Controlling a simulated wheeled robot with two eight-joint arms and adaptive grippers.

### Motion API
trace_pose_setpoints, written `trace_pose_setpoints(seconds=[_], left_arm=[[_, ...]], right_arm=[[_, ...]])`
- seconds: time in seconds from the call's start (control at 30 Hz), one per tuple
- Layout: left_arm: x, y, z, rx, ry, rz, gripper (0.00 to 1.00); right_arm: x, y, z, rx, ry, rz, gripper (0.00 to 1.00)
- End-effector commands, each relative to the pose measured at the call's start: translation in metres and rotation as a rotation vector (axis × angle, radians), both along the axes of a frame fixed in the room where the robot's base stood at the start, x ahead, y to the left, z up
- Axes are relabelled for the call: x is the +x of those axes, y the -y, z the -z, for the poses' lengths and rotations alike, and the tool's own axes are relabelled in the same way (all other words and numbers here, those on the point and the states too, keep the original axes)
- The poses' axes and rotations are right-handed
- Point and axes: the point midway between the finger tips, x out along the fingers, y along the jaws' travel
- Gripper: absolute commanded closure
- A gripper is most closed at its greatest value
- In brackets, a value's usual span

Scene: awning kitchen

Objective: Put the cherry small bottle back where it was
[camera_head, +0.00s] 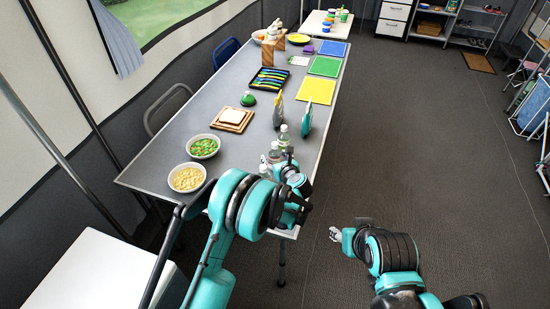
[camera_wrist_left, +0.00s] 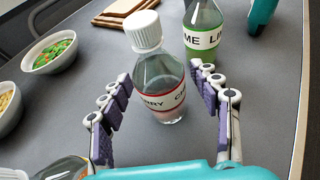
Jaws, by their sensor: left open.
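The cherry small bottle (camera_wrist_left: 160,84) is clear, with a white cap and a red-edged label. It stands upright on the grey table between the spread fingers of my left gripper (camera_wrist_left: 162,108). The fingers flank it on both sides, with gaps showing. In the head view, the cherry bottle (camera_head: 275,154) is at the near right end of the table, partly hidden by my left gripper (camera_head: 280,165). My right gripper (camera_head: 335,234) is over the floor, right of the table; it is too small to tell its finger state.
Another bottle (camera_wrist_left: 62,168) is at the lower left, close to my left finger. Two bowls (camera_head: 203,147) (camera_head: 187,178) and a bread board (camera_head: 231,120) stand to the left. The table's right edge is close.

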Motion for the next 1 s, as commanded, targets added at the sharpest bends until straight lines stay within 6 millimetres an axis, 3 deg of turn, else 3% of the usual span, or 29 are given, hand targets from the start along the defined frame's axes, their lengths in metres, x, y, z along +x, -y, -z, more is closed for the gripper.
trace_pose_setpoints(seconds=[0.53,0.87,0.97,1.0], left_arm=[[-0.092,0.033,-0.042,0.0,0.001,0.003,0.38],[-0.102,0.036,-0.048,0.006,0.004,0.005,0.38],[-0.095,0.031,-0.07,0.053,0.034,0.037,0.38],[-0.09,0.028,-0.088,0.094,0.058,0.062,0.38]], right_arm=[[0.0,0.0,-0.039,0.0,0.0,0.0,0.56],[0.0,0.0,-0.041,0.0,0.0,0.0,0.56],[0.0,0.0,-0.041,0.0,0.0,0.0,0.56],[0.0,0.0,-0.041,0.0,0.0,0.0,0.56]])
